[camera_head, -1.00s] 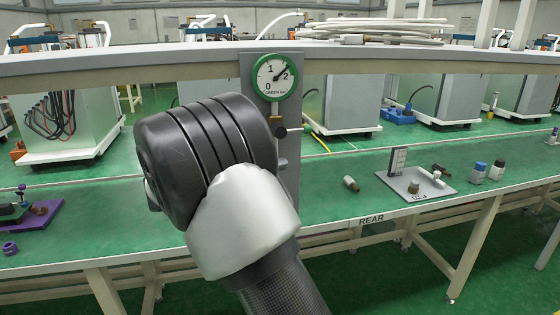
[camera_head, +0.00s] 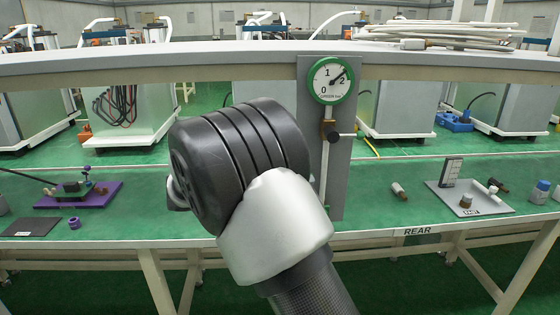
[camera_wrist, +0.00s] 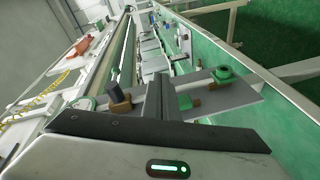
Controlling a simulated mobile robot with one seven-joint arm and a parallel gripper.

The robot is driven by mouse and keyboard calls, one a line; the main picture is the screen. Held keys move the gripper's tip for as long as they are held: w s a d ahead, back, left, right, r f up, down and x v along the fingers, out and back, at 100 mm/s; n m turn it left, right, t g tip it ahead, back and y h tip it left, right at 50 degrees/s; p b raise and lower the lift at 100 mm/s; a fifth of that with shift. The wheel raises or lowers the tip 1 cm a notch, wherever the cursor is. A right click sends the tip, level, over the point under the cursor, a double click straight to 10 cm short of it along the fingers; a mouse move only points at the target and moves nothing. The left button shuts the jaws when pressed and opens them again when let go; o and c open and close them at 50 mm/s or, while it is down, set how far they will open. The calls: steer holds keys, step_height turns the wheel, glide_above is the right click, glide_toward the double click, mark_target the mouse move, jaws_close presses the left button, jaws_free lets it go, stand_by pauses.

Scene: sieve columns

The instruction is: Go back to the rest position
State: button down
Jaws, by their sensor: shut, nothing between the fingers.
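My gripper (camera_wrist: 158,98) shows in the wrist view, its narrow dark fingers together with nothing between them. In the head view my own arm fills the middle and the gripper itself is hidden. Beyond the fingers in the wrist view lies a grey panel (camera_wrist: 235,96) with green and brass fittings. I cannot tell whether the fingers are clear of it by much.
A round green-rimmed gauge (camera_head: 332,80) hangs on a grey post right of my arm. The green bench (camera_head: 360,215) carries a purple stand (camera_head: 100,195) at left and a grey tray (camera_head: 480,208) at right. White hoses (camera_head: 440,32) lie on the upper shelf.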

steer(key=s+d+g+y, duration=0.3)
steer(key=s+d+y, duration=0.4)
steer(key=s+d, duration=0.4)
steer(key=s+a+n+t+y, duration=0.1)
steer(key=s+a+t+y, duration=0.15)
steer(key=s+y, duration=0.4)
steer(key=s+a+t+y, duration=0.2)
steer(key=s+a+y, duration=0.15)
steer(key=s, duration=0.55)
step_height(320, 180, up, 25)
steer(key=p, duration=2.6)
steer(key=shift+a+r+h, duration=0.15)
steer(key=shift+a+h, duration=0.1)
steer(key=shift+h, duration=0.05)
steer(key=shift+s, duration=0.1)
